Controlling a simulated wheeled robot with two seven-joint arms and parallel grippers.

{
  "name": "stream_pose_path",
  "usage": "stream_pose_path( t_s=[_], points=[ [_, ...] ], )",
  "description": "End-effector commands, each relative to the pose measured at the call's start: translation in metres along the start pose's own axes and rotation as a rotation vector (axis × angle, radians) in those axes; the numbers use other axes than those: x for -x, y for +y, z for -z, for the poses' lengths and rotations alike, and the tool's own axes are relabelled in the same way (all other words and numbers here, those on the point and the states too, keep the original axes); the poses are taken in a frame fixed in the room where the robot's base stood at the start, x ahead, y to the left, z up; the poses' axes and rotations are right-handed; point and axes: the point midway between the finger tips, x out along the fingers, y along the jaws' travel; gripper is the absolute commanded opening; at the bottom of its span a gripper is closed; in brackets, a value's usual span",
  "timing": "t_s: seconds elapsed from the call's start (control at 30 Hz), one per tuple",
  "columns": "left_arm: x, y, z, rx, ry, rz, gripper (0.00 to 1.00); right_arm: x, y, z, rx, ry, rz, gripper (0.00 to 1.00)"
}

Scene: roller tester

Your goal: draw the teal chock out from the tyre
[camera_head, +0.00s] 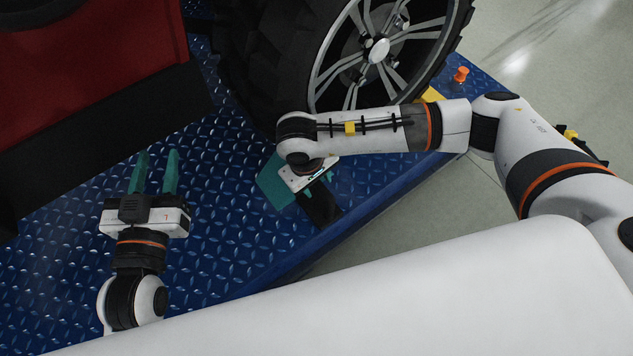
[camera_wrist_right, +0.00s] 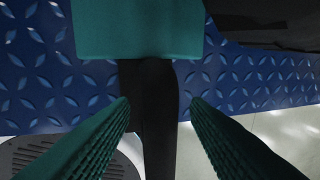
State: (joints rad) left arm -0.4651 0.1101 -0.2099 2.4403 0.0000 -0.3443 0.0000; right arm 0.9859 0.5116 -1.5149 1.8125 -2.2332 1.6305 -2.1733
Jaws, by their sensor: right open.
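The teal chock (camera_head: 273,184) lies on the blue plate beside the lower edge of the black tyre (camera_head: 243,75); my right arm partly covers it, so I cannot tell if they touch. Its teal body (camera_wrist_right: 137,30) fills the top of the right wrist view, and a black handle (camera_wrist_right: 152,100) extends from it. My right gripper (camera_head: 318,184) is above the handle, open. Its ridged teal fingers (camera_wrist_right: 160,102) lie either side of the handle in that view, with a clear gap on the right. My left gripper (camera_head: 158,156) is open and empty over the plate.
The blue diamond-patterned plate (camera_head: 225,240) ends at an edge above the pale floor (camera_head: 400,215). A red and black body (camera_head: 120,60) stands at upper left. A yellow piece (camera_head: 432,95) and an orange knob (camera_head: 461,74) sit right of the wheel.

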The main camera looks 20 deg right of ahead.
Motion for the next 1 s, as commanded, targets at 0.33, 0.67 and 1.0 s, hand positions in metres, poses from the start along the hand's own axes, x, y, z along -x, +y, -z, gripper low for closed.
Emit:
stream_pose_path(
  t_s=[0.33, 0.67, 1.0],
  points=[
    [-0.0006, -0.0008, -0.0057, 0.001, -0.036, 0.002, 0.36, -0.005, -0.0004, -0.0001, -0.001, 0.0, 0.0, 0.43],
    [-0.0006, -0.0008, -0.0056, 0.001, -0.034, 0.002, 0.36, -0.0049, -0.0003, 0.0, -0.001, 0.0, 0.0, 0.0],
    [-0.0006, -0.0008, -0.0057, 0.001, -0.034, 0.002, 0.36, -0.0039, -0.0004, -0.0008, -0.001, -0.002, 0.0, 0.0]
  ],
)
